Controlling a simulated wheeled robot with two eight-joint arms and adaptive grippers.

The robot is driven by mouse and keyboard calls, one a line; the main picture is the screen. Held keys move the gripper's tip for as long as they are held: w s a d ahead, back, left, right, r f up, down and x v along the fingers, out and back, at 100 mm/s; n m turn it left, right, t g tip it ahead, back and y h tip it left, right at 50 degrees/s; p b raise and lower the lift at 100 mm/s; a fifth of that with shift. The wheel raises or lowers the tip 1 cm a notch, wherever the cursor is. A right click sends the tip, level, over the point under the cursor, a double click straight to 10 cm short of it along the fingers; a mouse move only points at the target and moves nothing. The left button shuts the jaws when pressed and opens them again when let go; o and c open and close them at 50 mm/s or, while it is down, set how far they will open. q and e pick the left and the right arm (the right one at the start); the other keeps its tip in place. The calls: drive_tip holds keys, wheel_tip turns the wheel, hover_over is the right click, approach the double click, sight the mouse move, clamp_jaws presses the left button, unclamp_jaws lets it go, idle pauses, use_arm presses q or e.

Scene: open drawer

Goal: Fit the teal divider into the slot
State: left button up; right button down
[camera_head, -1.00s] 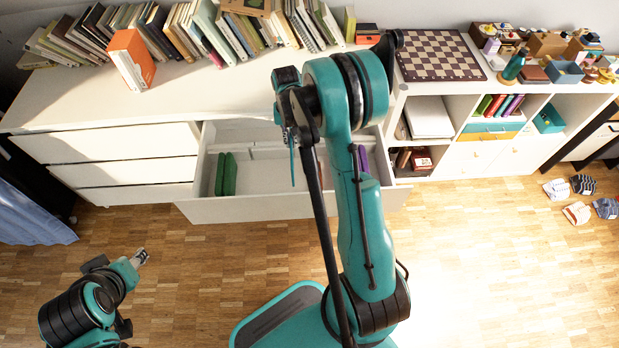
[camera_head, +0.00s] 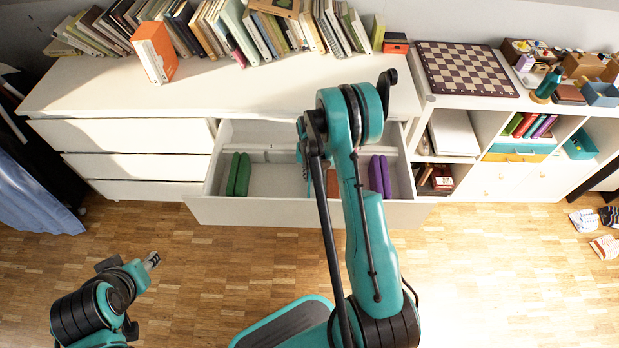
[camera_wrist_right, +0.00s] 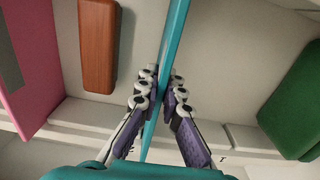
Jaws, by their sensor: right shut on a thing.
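The thin teal divider (camera_wrist_right: 172,50) is gripped between the fingers of my right gripper (camera_wrist_right: 160,92) in the right wrist view. It runs lengthwise from the top edge down past the fingers. In the head view my right gripper (camera_head: 304,150) is over the open white drawer (camera_head: 290,211), largely hidden by my own arm. The divider appears over a clear stretch of drawer floor. Any contact with the drawer is unclear. The slot cannot be clearly made out. My left gripper (camera_head: 152,261) is over the floor at lower left, apart from the drawer, too small to read.
The drawer holds green blocks (camera_head: 238,175) at left, purple blocks (camera_head: 380,177) at right and a brown block (camera_head: 332,184). A pink panel (camera_wrist_right: 30,60) stands beside the brown block in the wrist view. Books and an orange box (camera_head: 155,52) are on the cabinet top.

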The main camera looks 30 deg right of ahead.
drive_tip(key=shift+f, duration=0.1)
drive_tip(key=shift+f, duration=0.1)
drive_tip(key=c, duration=1.7)
unclamp_jaws()
